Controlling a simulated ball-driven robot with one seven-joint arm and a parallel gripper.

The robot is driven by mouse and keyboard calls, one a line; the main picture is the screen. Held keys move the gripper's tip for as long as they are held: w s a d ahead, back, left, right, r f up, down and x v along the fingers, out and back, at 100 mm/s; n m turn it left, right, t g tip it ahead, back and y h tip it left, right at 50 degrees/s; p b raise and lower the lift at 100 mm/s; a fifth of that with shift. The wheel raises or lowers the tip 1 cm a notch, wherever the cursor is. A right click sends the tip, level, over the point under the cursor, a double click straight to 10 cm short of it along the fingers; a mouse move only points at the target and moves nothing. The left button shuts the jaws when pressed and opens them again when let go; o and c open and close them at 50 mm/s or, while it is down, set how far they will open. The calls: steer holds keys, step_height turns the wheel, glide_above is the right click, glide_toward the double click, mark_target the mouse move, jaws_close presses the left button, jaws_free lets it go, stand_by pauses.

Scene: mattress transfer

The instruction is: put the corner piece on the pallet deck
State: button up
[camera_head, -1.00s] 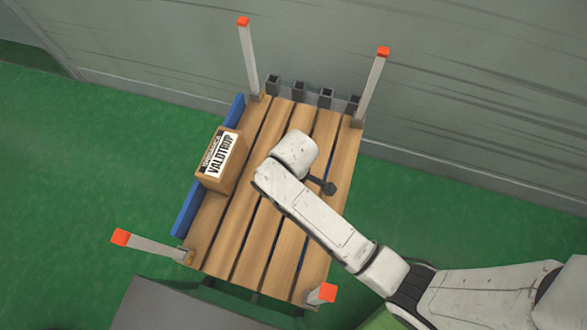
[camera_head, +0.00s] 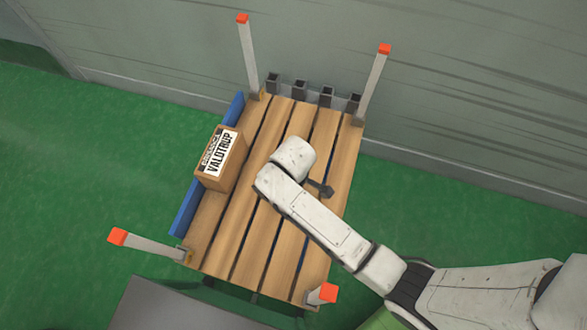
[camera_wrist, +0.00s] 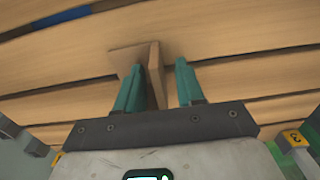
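The corner piece (camera_wrist: 154,72) is a tan, L-shaped piece in the wrist view. It appears to stand on the wooden slats of the pallet deck (camera_head: 240,225), with one wall between my fingers and the other spreading left behind the left finger. My gripper (camera_wrist: 160,85) points at the deck with its two teal fingers apart. A gap shows between the right finger and the piece; the left finger is close to it, and I cannot tell if they touch. In the head view my arm hides the corner piece and the fingers.
A VALOTRUP carton (camera_head: 220,160) stands at the deck's left side by a blue rail (camera_head: 186,210). Orange-topped posts rise at the deck corners, one at the far right (camera_head: 374,85). Several dark square sockets (camera_head: 299,90) line the far edge near the wall. The deck's near-left part is clear.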

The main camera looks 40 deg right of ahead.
step_height(320, 180, up, 12)
steer(key=p, duration=0.2)
steer(key=shift+r+p, duration=0.15)
steer(key=shift+p, duration=0.25)
steer(key=s+d+r+m, duration=0.1)
steer(key=s+d+m, duration=0.2)
steer(key=s+d, duration=0.2)
steer(key=s+d+m+t, duration=0.1)
steer(key=s+d+m, duration=0.3)
steer(key=s, duration=0.6)
steer(key=shift+d+r+m, duration=0.3)
steer(key=shift+d+r, duration=0.05)
step_height(320, 180, up, 4)
steer(key=p, duration=0.4)
steer(key=shift+r, duration=0.2)
